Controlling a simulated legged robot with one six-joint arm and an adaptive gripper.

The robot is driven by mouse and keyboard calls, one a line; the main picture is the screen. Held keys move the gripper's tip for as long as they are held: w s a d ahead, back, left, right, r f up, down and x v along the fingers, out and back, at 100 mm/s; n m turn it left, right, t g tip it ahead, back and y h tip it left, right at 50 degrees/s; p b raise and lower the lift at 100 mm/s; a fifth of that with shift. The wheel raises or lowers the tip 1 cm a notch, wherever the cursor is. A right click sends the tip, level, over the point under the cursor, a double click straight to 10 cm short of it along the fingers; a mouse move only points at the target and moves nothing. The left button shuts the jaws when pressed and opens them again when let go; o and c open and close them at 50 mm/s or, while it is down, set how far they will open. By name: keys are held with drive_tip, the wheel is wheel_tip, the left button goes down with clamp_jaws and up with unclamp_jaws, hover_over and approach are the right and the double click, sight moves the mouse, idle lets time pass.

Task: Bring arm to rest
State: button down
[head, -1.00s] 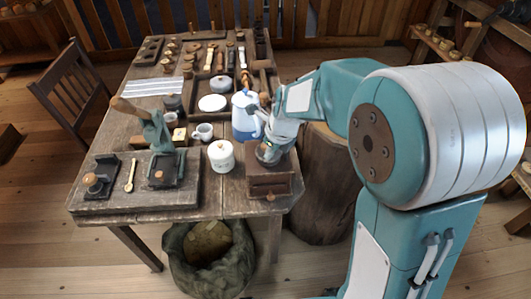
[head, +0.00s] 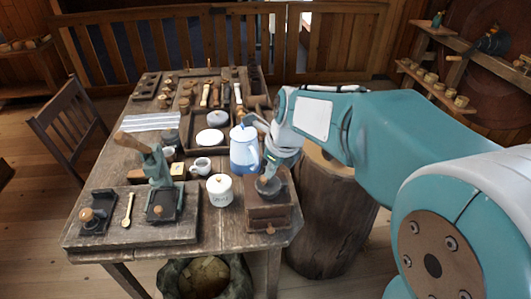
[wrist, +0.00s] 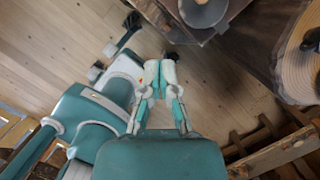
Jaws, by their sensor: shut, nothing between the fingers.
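My arm (head: 405,130) reaches in from the lower right of the head view, its end over the right edge of the workbench (head: 115,226). In the wrist view my gripper (wrist: 161,66) is shut and empty, with bare floorboards behind its fingers. In the head view the wrist end overlaps the area between a white and blue pot (head: 243,150) and a wooden grinder box (head: 268,212). The fingertips are hard to make out there, and I cannot tell whether they touch anything.
A white lidded canister (head: 219,191), a small cup (head: 200,166) and a dark hand press (head: 158,167) stand on the bench. A tree stump (head: 335,215) is right of it, below my arm. A chair (head: 72,105) is at left. Floor is clear around the bench's front left.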

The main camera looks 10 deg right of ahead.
drive_tip(key=s+d+r+n+t+h, duration=0.1)
drive_tip(key=s+d+n, duration=0.3)
drive_tip(key=s+n, duration=0.6)
drive_tip(key=s+d+r+n+t+h, duration=0.1)
drive_tip(key=s+d+r+n+t, duration=0.1)
drive_tip(key=s+n, duration=0.7)
drive_tip(key=d+r+n, duration=0.1)
drive_tip(key=d+n, duration=0.1)
drive_tip(key=n, duration=0.5)
drive_tip(key=shift+s+d+n, duration=0.25)
drive_tip(key=shift+s+n, duration=0.15)
